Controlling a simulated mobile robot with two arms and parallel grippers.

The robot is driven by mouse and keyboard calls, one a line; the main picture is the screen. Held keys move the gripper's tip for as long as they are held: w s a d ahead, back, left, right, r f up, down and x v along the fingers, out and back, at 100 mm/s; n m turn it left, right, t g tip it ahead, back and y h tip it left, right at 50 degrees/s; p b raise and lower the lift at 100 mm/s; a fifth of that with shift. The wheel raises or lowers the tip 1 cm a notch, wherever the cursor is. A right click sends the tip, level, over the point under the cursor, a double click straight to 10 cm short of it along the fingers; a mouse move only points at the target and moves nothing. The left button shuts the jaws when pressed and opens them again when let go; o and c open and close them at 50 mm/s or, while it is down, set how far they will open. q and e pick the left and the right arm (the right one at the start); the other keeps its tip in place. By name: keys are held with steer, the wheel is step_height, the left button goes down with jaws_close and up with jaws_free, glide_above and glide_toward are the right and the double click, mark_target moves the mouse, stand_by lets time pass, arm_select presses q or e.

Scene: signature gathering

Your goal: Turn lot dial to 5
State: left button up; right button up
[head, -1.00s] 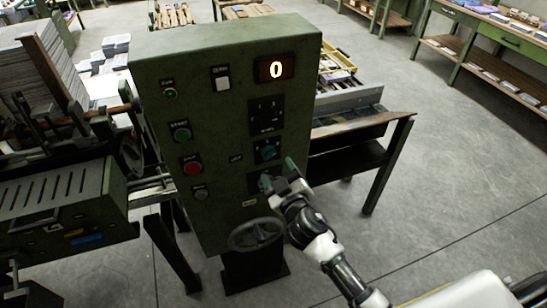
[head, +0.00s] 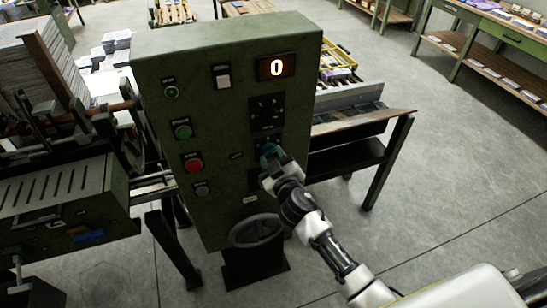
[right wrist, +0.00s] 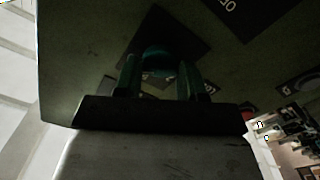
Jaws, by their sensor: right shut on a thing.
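A tall green control cabinet (head: 226,120) carries the dials. A teal dial (head: 268,149) sits on a dark plate right of the cabinet's middle; I cannot read its label in the head view. My right gripper (head: 271,162) is at this dial, and its fingers partly cover it. In the right wrist view the round teal dial (right wrist: 157,60) lies between the two fingers of the gripper (right wrist: 158,78), which are shut on it. Its pointer setting is hidden. The lit display (head: 276,68) reads 0. My left gripper is not in view.
Above the teal dial is a black dial plate (head: 267,111). Green (head: 182,130) and red (head: 193,163) buttons sit to the left. A handwheel (head: 257,231) juts out below. A table (head: 365,130) stands behind on the right; the floor right of it is clear.

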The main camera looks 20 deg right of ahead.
steer(key=shift+n, duration=0.3)
steer(key=n, duration=1.1)
steer(key=shift+d+r, duration=0.1)
stand_by(0.5)
steer(key=o, duration=0.9)
steer(key=shift+s, duration=0.1)
steer(key=shift+s+d+b, duration=0.15)
steer(key=shift+s+b, duration=0.8)
steer(key=shift+s, duration=4.35)
